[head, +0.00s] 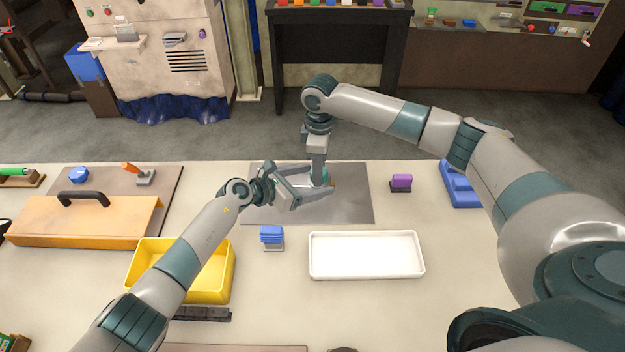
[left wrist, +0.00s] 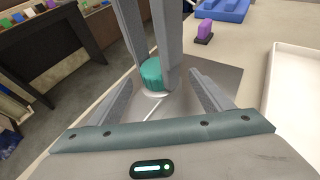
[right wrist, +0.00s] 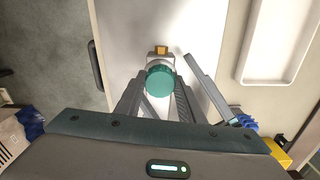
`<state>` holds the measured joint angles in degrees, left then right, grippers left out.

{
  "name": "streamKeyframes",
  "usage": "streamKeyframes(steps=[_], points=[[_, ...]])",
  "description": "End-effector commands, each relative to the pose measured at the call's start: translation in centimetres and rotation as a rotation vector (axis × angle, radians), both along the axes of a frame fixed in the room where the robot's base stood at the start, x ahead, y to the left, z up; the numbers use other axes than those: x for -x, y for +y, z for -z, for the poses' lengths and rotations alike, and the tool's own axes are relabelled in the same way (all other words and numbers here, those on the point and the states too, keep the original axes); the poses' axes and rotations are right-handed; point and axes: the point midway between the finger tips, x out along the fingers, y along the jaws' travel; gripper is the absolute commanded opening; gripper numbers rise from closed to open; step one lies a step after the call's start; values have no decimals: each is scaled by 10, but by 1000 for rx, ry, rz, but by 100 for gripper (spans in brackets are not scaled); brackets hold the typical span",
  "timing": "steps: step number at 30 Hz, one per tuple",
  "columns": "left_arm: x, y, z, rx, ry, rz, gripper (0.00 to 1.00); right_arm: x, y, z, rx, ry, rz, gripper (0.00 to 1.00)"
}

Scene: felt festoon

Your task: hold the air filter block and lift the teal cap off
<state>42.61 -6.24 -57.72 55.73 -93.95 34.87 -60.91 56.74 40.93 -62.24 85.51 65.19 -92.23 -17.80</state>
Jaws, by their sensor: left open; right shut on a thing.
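The teal cap (head: 319,180) is at the grey metal plate in the middle of the table. My right gripper (head: 318,172) comes down from above and is shut on the cap, which also shows in the left wrist view (left wrist: 152,73) and the right wrist view (right wrist: 160,78). The air filter block (right wrist: 161,60) shows as a grey body under the cap with a brass-coloured fitting; most of it is hidden. I cannot tell whether the cap and block are apart. My left gripper (head: 315,185) is open, low, reaching in from the left with its fingers spread towards the block.
A white tray (head: 366,275), a blue block on a stand (head: 272,243) and a yellow bin (head: 228,285) stand in front. A purple block (head: 401,181) and a blue holder (head: 462,187) are at the right. An orange-brown cover (head: 60,225) is at the left. The plate's right side is bare.

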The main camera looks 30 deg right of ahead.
Motion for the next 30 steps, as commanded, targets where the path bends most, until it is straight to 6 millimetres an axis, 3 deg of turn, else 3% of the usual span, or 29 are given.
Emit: streamKeyframes(steps=[10, 16, 17, 30], points=[[0, -1, 1, 0, -1, 0, 70, 0, 0, 0, 0, 0, 0, 13], [0, -1, 1, -1, 1, 1, 23, 0, 0, 0, 0, -1, 0, 13], [0, -1, 1, -1, 1, 1, 21, 0, 0, 0, -1, -1, 0, 13], [1, -1, 4, -5, 3, 2, 20, 0, 1, 0, -2, -1, -1, 13]])
